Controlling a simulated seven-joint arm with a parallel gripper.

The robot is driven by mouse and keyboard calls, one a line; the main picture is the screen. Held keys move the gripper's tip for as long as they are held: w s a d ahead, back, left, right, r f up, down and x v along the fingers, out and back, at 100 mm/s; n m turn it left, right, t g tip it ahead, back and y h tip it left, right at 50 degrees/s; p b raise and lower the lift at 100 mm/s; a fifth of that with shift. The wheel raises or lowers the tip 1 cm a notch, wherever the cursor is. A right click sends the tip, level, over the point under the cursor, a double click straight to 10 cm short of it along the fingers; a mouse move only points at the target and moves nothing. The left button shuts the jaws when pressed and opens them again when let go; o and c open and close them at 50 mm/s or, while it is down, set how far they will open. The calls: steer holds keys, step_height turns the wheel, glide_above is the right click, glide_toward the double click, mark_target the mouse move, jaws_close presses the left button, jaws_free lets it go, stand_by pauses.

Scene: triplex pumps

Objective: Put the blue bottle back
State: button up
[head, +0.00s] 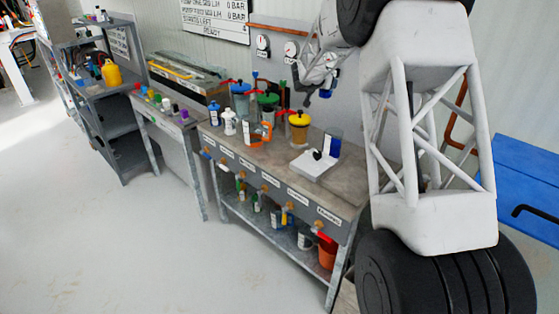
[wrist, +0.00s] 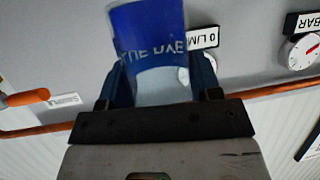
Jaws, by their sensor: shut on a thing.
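In the wrist view my gripper (wrist: 162,84) is shut on a blue bottle (wrist: 148,30) with pale lettering and a pale grey lower part. A dark finger stands on each side of it. The lettering looks reversed or upside down, and the far end of the bottle is cut off by the top edge of the frame. In the head view my gripper (head: 322,88) is raised above the back of the bench (head: 345,190), near the wall gauges. The held bottle cannot be told clearly there. A small blue-and-white bottle (head: 214,114) stands on the bench's left end.
An orange-handled jug (head: 262,133), a white bottle (head: 229,122) and a white device (head: 313,165) stand in front. Several bottles fill the lower shelf (head: 270,232).

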steer(key=s+a+f+n+t+y, duration=0.1)
steer(key=s+a+n+y, duration=0.15)
steer(key=s, duration=0.45)
steer(key=s+a+f+n+t+y, duration=0.15)
steer(key=s+n+y, duration=0.25)
steer(key=s, duration=0.4)
steer(key=s+a+f+m+h, duration=0.1)
steer(key=s+a+f, duration=0.3)
steer(key=a+f, duration=0.2)
steer(key=s+a+f+m+h, duration=0.1)
steer(key=s+a+f, duration=0.3)
steer(key=f, duration=0.7)
steer(key=shift+s+a+f+m+h, duration=0.25)
steer(key=shift+s+a+m+h, duration=0.15)
steer(key=shift+a, duration=0.7)
steer(key=shift+w+g, duration=0.15)
steer(key=shift+g, duration=0.1)
steer(key=w+a+f, duration=0.1)
steer(key=w+a, duration=0.1)
steer(key=w, duration=1.3)
steer(key=shift+w+a+f, duration=0.25)
steer(key=shift+w, duration=0.05)
steer(key=shift+f, duration=0.1)
steer(key=shift+f, duration=1.7)
